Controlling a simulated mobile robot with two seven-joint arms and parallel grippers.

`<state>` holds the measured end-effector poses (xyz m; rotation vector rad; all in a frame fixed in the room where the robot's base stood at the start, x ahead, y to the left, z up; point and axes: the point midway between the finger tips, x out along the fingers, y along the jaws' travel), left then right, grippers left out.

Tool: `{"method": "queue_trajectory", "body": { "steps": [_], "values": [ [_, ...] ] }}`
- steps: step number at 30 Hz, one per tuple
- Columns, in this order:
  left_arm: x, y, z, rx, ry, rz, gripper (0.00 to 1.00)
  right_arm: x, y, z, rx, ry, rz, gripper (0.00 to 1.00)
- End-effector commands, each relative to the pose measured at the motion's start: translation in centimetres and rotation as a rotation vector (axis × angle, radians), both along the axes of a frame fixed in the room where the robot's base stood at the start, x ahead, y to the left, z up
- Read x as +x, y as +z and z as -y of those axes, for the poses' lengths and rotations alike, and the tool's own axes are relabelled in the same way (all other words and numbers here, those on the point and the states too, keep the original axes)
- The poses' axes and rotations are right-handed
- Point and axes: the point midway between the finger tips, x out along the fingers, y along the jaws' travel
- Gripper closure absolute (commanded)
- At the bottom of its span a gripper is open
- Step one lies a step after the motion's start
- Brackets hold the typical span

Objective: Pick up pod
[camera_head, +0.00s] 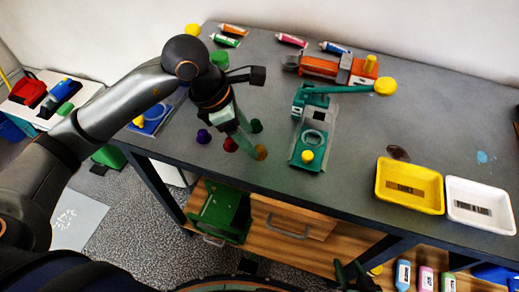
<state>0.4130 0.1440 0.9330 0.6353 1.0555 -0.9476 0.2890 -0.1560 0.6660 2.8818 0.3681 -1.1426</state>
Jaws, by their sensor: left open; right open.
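Several small round pods lie on the grey table (440,125): a purple one (203,136), a red one (231,145), a green one (256,126) and an orange-brown one (261,153). Which pod the task means cannot be told. My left gripper (247,141) reaches down over this group, open, with its teal fingers among the red, green and orange-brown pods. Whether a finger touches any pod is unclear. My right gripper (354,272) is open at the bottom edge, in front of the table and partly cut off.
A teal press-like device (314,135) with yellow knobs stands right of the pods. An orange and grey device (335,68) is behind it. A yellow tray (409,207) and a white tray (481,224) sit at the right. Several coloured tubes lie along the back.

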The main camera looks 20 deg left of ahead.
Motion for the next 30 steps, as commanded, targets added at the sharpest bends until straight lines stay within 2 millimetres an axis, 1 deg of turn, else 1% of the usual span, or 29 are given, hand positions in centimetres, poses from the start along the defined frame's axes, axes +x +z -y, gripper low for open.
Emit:
{"method": "queue_trajectory", "body": {
  "steps": [3, 7, 10, 16, 17, 30],
  "values": [
    [0.2, -1.8, 0.8, -0.003, -0.001, -0.007, 0.31, 0.1, 0.4, 0.1, 0.0, -0.002, 0.006, 0.5],
    [0.5, -3.4, 1.4, -0.002, -0.001, -0.004, 0.31, 0.2, 0.4, 0.2, -0.002, -0.004, 0.011, 0.5],
    [0.7, -3.9, 1.6, -0.001, 0.0, -0.003, 0.31, 0.2, 0.4, 0.3, -0.003, -0.007, 0.011, 0.5],
    [0.7, -3.9, 1.6, -0.001, 0.0, 0.0, 0.31, 0.3, 0.3, 0.4, -0.005, -0.007, 0.01, 0.5],
    [0.7, -3.9, 1.6, -0.001, 0.0, 0.0, 0.33, 0.3, 0.3, 0.4, -0.005, -0.007, 0.01, 0.5],
    [0.7, -3.9, 1.5, -0.001, 0.0, 0.0, 0.83, 0.5, 0.4, 0.4, -0.005, -0.006, 0.013, 0.5]
  ]
}}
